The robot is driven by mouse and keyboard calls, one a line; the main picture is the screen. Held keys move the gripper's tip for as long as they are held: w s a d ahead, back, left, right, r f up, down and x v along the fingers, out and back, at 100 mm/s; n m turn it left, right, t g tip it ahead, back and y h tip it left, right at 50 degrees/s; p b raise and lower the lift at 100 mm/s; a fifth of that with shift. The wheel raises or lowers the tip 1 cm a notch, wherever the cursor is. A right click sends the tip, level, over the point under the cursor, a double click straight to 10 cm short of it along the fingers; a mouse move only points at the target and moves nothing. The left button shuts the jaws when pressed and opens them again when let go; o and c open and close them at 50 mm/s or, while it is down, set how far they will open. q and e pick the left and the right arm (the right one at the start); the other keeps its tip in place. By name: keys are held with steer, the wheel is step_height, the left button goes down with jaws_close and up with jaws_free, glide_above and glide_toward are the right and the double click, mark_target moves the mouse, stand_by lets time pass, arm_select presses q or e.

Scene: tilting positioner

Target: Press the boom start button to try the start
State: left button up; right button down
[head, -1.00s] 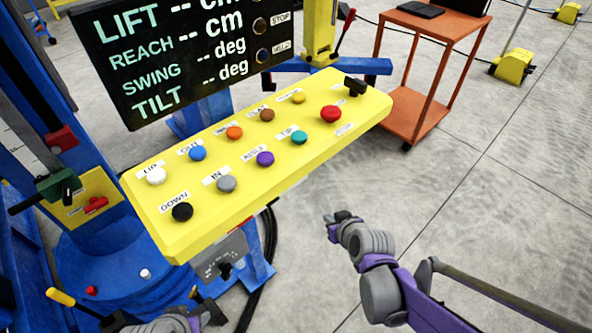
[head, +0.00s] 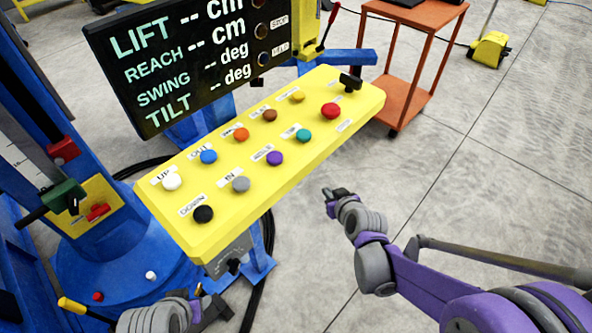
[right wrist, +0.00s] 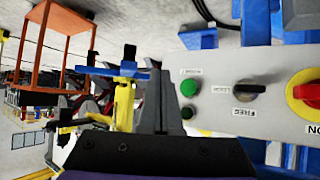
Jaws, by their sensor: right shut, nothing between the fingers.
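In the right wrist view a grey panel (right wrist: 262,135) carries a green round button (right wrist: 189,88) with a small label too blurred to read. In the head view the right gripper (head: 332,196) is right of the yellow console (head: 310,128). My left gripper (head: 208,308) shows at the bottom, its jaws unclear.
The panel also has a black knob (right wrist: 250,91) marked FREE and a red rotary switch (right wrist: 308,91) on yellow. The console bears several coloured buttons beneath a black display (head: 190,62). An orange cart (head: 418,20) stands behind.

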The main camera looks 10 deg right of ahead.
steer(key=w+a, duration=0.5)
steer(key=w, duration=0.1)
steer(key=shift+w+a, duration=0.2)
steer(key=shift+w, duration=0.2)
steer(key=shift+w+a, duration=0.1)
stand_by(1.8)
steer(key=shift+w+a+b, duration=0.15)
steer(key=shift+w+b, duration=0.1)
steer(key=shift+b, duration=0.05)
steer(key=shift+w+a, duration=0.3)
steer(key=shift+w, duration=0.05)
stand_by(0.8)
steer(key=shift+s+d, duration=0.55)
steer(key=shift+s, duration=0.15)
steer(key=shift+s+d, duration=0.8)
steer(key=shift+s, duration=0.2)
steer(key=shift+s+d, duration=0.75)
steer(key=shift+s, duration=0.25)
